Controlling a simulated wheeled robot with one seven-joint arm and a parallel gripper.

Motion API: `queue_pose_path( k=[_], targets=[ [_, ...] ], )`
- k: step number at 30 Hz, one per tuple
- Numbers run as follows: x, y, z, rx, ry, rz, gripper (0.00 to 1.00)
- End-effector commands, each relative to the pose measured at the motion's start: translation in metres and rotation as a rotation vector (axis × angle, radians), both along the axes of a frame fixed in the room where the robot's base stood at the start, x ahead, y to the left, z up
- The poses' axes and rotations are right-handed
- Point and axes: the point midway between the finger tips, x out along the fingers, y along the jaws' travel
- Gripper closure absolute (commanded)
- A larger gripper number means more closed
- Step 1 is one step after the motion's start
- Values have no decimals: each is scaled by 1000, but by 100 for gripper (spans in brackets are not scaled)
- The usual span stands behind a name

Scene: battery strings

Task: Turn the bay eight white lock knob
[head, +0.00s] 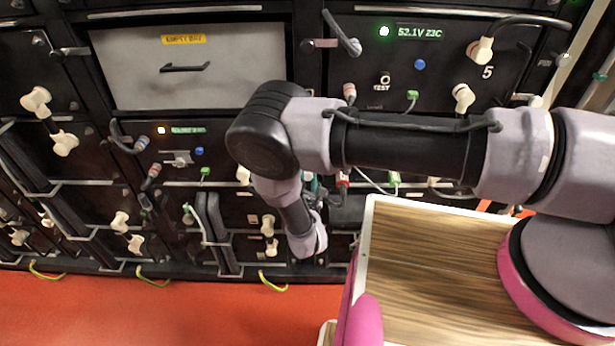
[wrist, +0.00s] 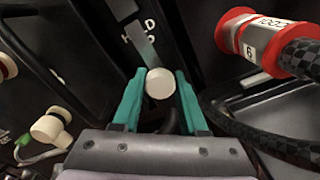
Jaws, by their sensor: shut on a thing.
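In the wrist view a round white knob (wrist: 160,84) stands between the two teal fingers of my gripper (wrist: 160,75). The fingers are shut on the knob, one on each side of it. Pale lettering that seems to read "HOLD" is on the dark panel just above. No bay number shows beside the knob. In the head view my arm reaches down to the lower racks, and the knob there is hidden behind it.
A red connector (wrist: 228,30) with a thick braided cable (wrist: 270,135) lies close on the right of my gripper. In the head view a wood-topped surface (head: 430,260) stands below my arm. Orange floor (head: 200,315) is open at lower left.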

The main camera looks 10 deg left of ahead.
Motion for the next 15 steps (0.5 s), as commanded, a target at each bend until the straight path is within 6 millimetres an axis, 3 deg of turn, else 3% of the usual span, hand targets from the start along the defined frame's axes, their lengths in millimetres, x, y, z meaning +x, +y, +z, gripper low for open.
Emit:
queue_pose_path(
  k=[15],
  targets=[
    [-1,0,0,-371,-91,4,100]
  ],
)
